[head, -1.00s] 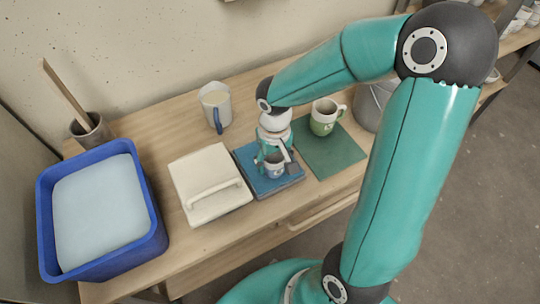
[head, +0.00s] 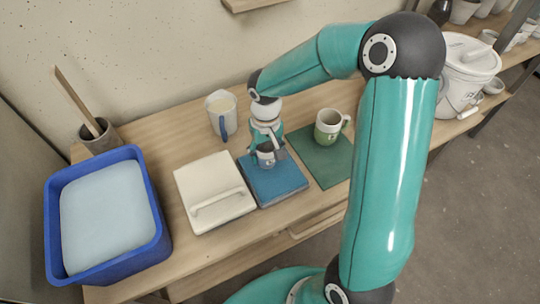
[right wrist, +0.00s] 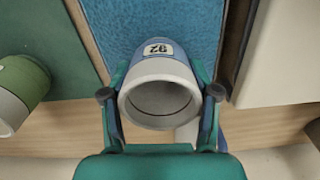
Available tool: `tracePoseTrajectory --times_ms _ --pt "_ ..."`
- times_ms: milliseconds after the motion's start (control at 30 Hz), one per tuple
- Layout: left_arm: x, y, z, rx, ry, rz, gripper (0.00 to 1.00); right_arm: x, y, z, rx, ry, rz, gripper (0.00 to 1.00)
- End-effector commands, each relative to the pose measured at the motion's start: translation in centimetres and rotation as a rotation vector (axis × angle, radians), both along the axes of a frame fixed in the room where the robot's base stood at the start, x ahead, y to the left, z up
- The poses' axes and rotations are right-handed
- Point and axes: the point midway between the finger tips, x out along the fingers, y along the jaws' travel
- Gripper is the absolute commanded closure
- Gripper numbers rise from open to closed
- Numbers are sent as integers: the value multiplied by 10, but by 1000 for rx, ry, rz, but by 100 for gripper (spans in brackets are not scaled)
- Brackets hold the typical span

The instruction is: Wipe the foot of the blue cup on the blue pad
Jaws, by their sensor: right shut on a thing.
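The blue cup (head: 266,158) has a grey-white mouth band and, in the right wrist view (right wrist: 162,68), a blue lower body with a "92" label. My right gripper (head: 266,150) is shut on it, one finger on each side in the wrist view (right wrist: 160,100). The mouth faces the wrist camera, and the foot is hidden. The blue pad (head: 280,184) lies flat on the table. The cup is at the pad's back edge, toward the wall; I cannot tell whether it touches. The pad also shows in the wrist view (right wrist: 160,18). My left gripper is not visible.
A white slab with a handle (head: 210,180) adjoins the pad on the left. A green mat (head: 322,165) with a green-and-white mug (head: 328,128) lies right. A pitcher (head: 221,115) stands behind, close to my gripper. A blue tub (head: 160,225) stands far left.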

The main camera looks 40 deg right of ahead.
Motion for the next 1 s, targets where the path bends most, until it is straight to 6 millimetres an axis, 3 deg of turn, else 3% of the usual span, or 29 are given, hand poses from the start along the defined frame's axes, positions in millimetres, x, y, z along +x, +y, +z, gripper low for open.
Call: tracePoseTrajectory --times_ms 267,1000 --pt "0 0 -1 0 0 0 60 1 0 -1 0 0 0 81" --pt "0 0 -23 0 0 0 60 -55 17 -2 -1 1 0 81"
